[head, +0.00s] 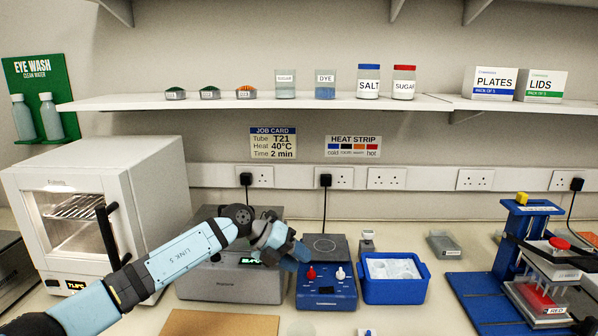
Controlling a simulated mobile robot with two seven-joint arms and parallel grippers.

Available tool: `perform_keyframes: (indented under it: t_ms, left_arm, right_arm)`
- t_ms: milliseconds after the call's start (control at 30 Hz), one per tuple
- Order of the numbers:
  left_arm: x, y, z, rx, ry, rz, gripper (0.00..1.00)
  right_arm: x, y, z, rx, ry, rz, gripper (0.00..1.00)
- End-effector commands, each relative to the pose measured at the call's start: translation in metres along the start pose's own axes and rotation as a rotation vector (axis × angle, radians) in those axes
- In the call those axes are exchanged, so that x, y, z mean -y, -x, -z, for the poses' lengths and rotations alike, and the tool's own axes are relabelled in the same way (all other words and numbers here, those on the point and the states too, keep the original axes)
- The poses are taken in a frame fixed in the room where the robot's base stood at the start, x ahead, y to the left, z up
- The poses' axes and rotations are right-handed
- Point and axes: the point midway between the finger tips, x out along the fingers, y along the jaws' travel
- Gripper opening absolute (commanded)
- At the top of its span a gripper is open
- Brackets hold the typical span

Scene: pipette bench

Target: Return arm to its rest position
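My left arm comes in from the lower left, and its gripper (290,252) hangs over the bench. It is in front of the grey block device with a green display (232,283) and the left edge of the blue hot-plate unit (327,290). The gripper is small and seen from behind, so its fingertips are unclear and I cannot tell whether they are apart or hold anything. My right gripper does not show.
A white oven (160,180) stands at left. A blue tub (395,288) with white contents sits right of the hot-plate unit. A blue press (500,275) stands at right. The shelf (300,103) above carries jars and boxes. A brown mat (220,324) lies at front.

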Motion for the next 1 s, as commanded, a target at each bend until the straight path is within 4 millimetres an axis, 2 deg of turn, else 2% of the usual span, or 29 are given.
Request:
perform_keyframes:
  t_ms: [33,100,167,267,367,467,567,667,767,867,900,1000]
  left_arm:
    - [0.016,-0.02,0.017,0.035,0.024,0.143,0.39]
    - [0.04,-0.034,0.032,0.112,0.077,0.337,0.39]
    - [0.055,-0.038,0.043,0.186,0.142,0.491,0.39]
    - [0.071,-0.03,0.057,0.326,0.288,0.722,0.39]
    - [0.069,-0.012,0.067,0.481,0.476,0.909,0.39]
    - [0.049,0.011,0.08,0.643,0.698,1.047,0.39]
    - [0.013,0.034,0.099,0.807,0.948,1.129,0.39]
    - [-0.032,0.051,0.128,0.963,1.22,1.154,0.39]
    - [-0.081,0.064,0.169,1.105,1.504,1.117,0.39]
    - [-0.126,0.071,0.223,1.223,1.79,1.02,0.39]
    - [-0.141,0.073,0.248,1.26,1.902,0.965,0.39]
    - [-0.169,0.078,0.305,1.324,2.135,0.816,0.39]
  right_arm:
    - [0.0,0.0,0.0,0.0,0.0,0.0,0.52]
    - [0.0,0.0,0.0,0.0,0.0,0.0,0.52]
    - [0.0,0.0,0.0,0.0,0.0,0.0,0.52]
    - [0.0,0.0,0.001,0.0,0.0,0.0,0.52]
    - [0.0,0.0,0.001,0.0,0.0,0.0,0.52]
    - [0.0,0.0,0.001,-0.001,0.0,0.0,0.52]
    - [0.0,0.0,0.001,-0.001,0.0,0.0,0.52]
    - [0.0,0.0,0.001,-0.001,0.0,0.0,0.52]
    - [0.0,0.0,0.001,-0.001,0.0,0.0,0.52]
    - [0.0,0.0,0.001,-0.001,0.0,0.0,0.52]
    - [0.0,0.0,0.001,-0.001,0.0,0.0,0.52]
    - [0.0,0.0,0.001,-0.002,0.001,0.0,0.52]
